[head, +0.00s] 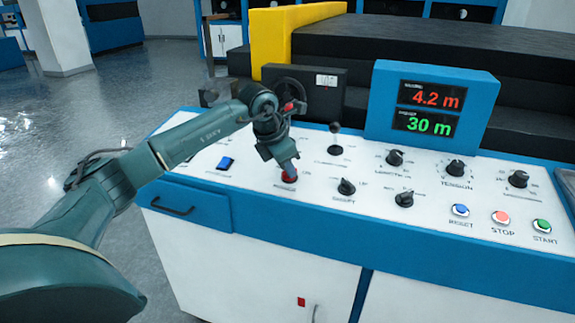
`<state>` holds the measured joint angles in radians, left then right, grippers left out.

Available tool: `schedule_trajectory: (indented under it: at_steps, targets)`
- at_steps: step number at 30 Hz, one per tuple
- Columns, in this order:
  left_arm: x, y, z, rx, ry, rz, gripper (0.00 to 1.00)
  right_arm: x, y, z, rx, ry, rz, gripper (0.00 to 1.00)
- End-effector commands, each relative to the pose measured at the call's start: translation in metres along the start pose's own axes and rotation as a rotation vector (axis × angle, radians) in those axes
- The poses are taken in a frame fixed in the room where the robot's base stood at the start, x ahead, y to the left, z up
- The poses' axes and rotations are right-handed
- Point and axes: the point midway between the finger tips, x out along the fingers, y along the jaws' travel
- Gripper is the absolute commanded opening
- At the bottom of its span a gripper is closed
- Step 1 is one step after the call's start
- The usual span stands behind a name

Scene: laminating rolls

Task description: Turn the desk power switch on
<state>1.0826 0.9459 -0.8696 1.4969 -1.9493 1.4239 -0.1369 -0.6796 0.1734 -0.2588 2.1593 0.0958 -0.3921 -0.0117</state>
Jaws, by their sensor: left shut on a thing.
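The desk (420,236) has a white sloping panel with blue trim. My right gripper is not in view.
Reset (460,210), stop (501,217) and start (542,225) buttons lie at the right.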

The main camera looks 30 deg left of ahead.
Motion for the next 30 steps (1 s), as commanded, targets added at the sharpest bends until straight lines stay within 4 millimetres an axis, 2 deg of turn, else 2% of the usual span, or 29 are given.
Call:
schedule_trajectory:
  at_steps: [18,19,24,26,30]
  targets:
    - [0.0022,-0.0010,-0.0019,0.039,0.008,-0.013,0.00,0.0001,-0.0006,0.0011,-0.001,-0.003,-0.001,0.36]
    - [0.0022,-0.0010,-0.0019,0.039,0.008,-0.013,0.12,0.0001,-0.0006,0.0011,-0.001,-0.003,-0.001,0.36]
    - [0.0021,-0.0012,-0.0016,0.038,0.007,-0.013,0.26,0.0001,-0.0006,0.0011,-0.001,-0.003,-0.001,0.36]
    - [0.0020,-0.0011,-0.0014,0.038,0.006,-0.013,0.31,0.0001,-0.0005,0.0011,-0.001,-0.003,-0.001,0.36]
    - [0.0013,-0.0007,-0.0009,0.037,0.004,-0.012,0.32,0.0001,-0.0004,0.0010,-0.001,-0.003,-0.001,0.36]
